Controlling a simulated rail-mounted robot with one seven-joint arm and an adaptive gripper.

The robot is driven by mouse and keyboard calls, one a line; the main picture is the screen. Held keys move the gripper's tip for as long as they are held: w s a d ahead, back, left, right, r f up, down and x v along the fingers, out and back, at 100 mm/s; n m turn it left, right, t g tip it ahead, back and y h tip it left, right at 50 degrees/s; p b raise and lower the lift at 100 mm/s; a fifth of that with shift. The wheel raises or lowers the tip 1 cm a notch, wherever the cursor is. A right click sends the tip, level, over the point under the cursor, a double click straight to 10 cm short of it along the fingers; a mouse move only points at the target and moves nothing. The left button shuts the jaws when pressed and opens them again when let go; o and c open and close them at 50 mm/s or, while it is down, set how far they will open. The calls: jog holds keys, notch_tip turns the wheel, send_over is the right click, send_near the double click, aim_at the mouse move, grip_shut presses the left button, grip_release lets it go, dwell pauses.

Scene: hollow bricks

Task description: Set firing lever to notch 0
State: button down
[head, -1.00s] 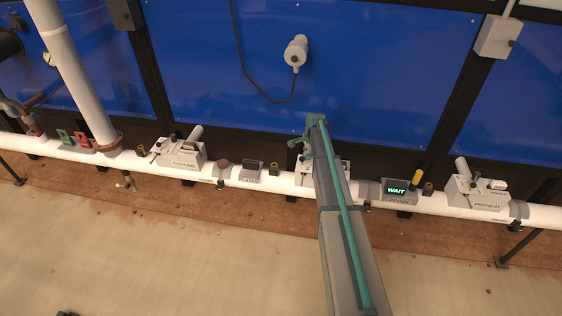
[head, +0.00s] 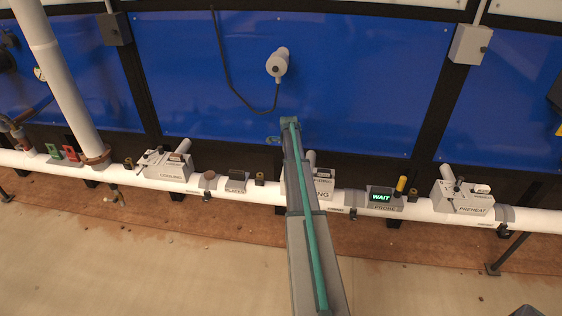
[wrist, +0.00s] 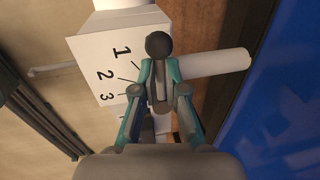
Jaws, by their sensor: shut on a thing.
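The firing box (head: 322,185) sits on the white pipe in the head view, partly behind my arm; only "NG" of its label shows. In the wrist view its white face (wrist: 88,62) carries the numbers 1, 2 and 3 with tick lines. The firing lever, with a round black knob (wrist: 158,45), stands near the 1 side of the scale. My gripper (wrist: 160,75) has its teal fingers closed around the lever just below the knob. The 0 mark is not visible, and the exact notch cannot be told. In the head view the gripper (head: 272,140) is mostly hidden.
The white pipe (head: 235,192) also carries a cooling box (head: 168,165) to the left, a probe display reading WAIT (head: 381,197) and a preheat box (head: 462,205) to the right. A blue wall (head: 380,80) stands close behind. The floor in front is mostly clear.

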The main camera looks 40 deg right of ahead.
jog(key=shift+w+a+f, duration=0.1)
jog(key=shift+w+a, duration=0.25)
jog(key=shift+a, duration=0.1)
jog(key=c, duration=1.2)
grip_release()
jog(key=shift+c, duration=0.2)
jog(key=shift+o, duration=0.2)
jog(key=shift+w+a, duration=0.1)
jog(key=shift+w, duration=0.15)
jog(key=shift+s+r, duration=0.2)
jog(key=shift+s, duration=0.05)
notch_tip(320, 180, up, 11)
jog(key=s+a, duration=0.1)
jog(key=shift+a+r, duration=0.15)
jog(key=shift+a, duration=0.2)
jog(key=shift+s, duration=0.1)
